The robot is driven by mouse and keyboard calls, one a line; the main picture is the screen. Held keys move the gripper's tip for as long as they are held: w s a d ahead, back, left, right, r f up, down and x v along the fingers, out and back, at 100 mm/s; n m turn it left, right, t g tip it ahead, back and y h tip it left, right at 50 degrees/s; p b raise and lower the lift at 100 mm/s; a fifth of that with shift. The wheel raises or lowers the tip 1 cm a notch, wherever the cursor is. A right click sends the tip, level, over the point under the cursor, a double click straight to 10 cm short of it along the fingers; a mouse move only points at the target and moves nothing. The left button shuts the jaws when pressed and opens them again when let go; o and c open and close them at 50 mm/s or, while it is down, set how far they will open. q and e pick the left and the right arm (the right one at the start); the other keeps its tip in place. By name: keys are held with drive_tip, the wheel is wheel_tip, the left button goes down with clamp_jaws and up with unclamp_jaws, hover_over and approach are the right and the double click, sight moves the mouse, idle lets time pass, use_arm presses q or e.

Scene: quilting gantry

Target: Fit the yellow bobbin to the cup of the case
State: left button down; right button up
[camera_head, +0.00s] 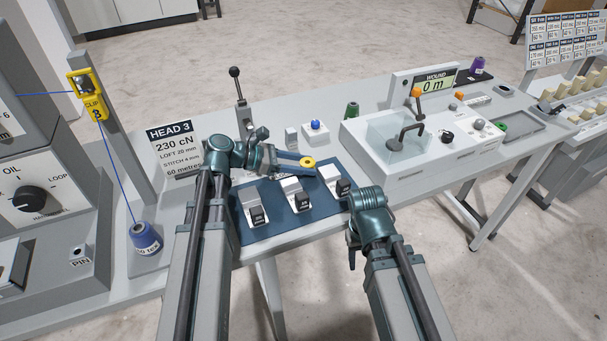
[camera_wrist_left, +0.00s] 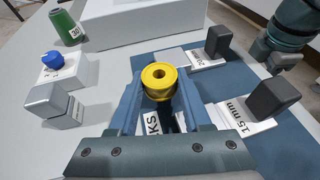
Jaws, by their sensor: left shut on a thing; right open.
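A yellow bobbin (camera_head: 307,161) with a dark centre hole sits between the blue fingertips of my left gripper (camera_head: 296,162). In the left wrist view the yellow bobbin (camera_wrist_left: 159,80) is upright, its round top face showing, with a finger on either side. My left gripper is shut on it, above the bench and the back of the blue mat. A small grey metal block (camera_head: 291,138) stands behind the mat; I cannot tell whether it is the case, and no cup shows clearly. My right gripper (camera_head: 353,250) is low at the mat's right front, mostly hidden, holding nothing visible.
The blue mat (camera_head: 275,228) carries several white blocks with black tops and mm labels. A white box with a blue knob (camera_head: 315,126) and a green spool (camera_head: 352,110) stand behind. The winder (camera_head: 425,140) is to the right, a lever (camera_head: 239,95) at the back.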

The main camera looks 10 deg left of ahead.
use_arm(q)
drive_tip(key=shift+f+b, duration=0.35)
drive_tip(key=shift+f, duration=0.5)
use_arm(e)
drive_tip(key=shift+f, duration=0.85)
use_arm(q)
drive_tip(key=shift+f, duration=0.2)
drive_tip(key=shift+c, duration=1.8)
unclamp_jaws()
use_arm(e)
drive_tip(key=shift+f, duration=0.1)
use_arm(q)
drive_tip(key=shift+r, duration=0.2)
drive_tip(key=shift+a+r, duration=0.15)
drive_tip(key=shift+r, duration=0.05)
drive_tip(key=p+v, duration=0.4)
drive_tip(key=v, duration=0.6)
drive_tip(key=shift+s+a, duration=0.1)
drive_tip(key=shift+a, duration=0.1)
drive_tip(key=shift+s+a+r, duration=0.15)
drive_tip(key=shift+s+a, duration=0.1)
drive_tip(key=shift+a, duration=0.3)
use_arm(e)
drive_tip(key=shift+r, duration=2.25)
